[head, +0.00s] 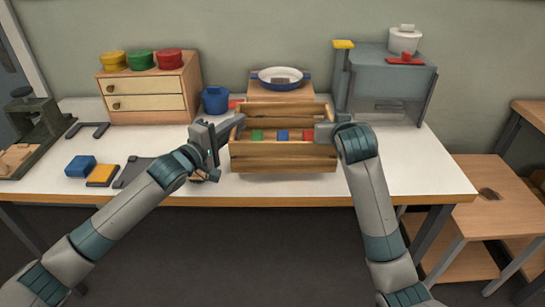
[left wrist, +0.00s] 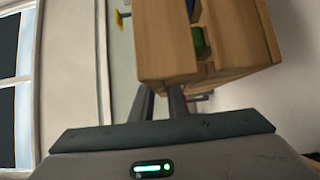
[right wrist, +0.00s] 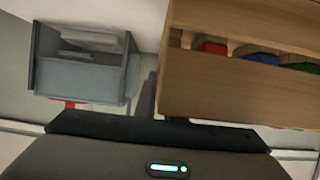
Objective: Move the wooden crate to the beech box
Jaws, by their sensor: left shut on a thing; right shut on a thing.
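The wooden crate (head: 283,157) is at the front middle of the white table, with green, blue and red blocks inside. It shows large in the left wrist view (left wrist: 165,45) and the right wrist view (right wrist: 215,95). My left gripper (head: 236,124) is shut on its left end, and my right gripper (head: 324,130) is shut on its right end. The crate looks level; I cannot tell whether it touches the table. A pale wooden box (head: 309,93) behind it, under a white bowl (head: 280,77), may be the beech box. Its lower part is hidden by the crate.
A drawer unit (head: 147,95) with coloured pots stands at the back left, beside a blue pot (head: 215,100). A grey machine (head: 390,85) stands at the back right. Blue and orange blocks (head: 81,166) lie front left. The table's right front is clear.

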